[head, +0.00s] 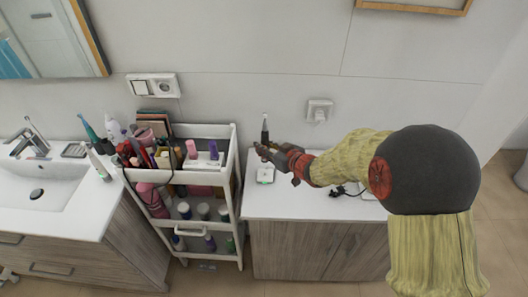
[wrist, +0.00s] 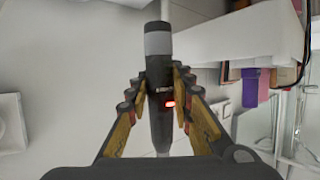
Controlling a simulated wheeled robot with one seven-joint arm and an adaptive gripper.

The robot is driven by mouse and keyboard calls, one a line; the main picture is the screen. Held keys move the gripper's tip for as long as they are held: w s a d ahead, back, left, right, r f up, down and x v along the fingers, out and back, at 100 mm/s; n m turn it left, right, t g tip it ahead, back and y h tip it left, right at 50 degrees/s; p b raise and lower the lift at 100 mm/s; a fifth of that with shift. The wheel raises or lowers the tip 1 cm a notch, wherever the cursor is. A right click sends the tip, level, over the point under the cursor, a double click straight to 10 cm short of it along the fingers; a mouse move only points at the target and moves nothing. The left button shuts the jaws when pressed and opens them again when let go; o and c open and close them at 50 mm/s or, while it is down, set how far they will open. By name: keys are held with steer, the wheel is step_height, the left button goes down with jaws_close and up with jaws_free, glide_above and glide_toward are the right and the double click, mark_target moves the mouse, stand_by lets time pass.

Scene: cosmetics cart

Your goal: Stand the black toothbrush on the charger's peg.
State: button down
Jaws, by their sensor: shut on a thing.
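The black toothbrush (head: 265,133) stands about upright in my gripper (head: 262,150), its thin pale neck pointing up in the head view. In the wrist view, my gripper (wrist: 158,100) is shut with its fingers on both sides of the toothbrush's dark handle (wrist: 158,72). The handle has a grey band near one end and a small red light. The charger (head: 265,175) is a small white block with a green light on the white counter, just below my gripper in the head view. Its peg cannot be made out, nor the gap between brush and charger.
A white cart (head: 232,185) full of cosmetics stands left of the counter (head: 300,205). Black cables (head: 345,190) lie on the counter under my arm. A wall socket (head: 319,111) is behind. A sink (head: 45,190) is at the far left.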

stand_by(0.4)
steer(key=b, duration=0.4)
glide_above(265, 172)
steer(key=shift+f, duration=2.9)
steer(key=shift+f+b, duration=0.45)
steer(key=shift+f, duration=0.75)
steer(key=c, duration=1.5)
jaws_free()
steer(key=shift+c, duration=0.2)
steer(key=shift+o, duration=0.3)
steer(key=shift+s, duration=0.1)
steer(key=v, duration=1.2)
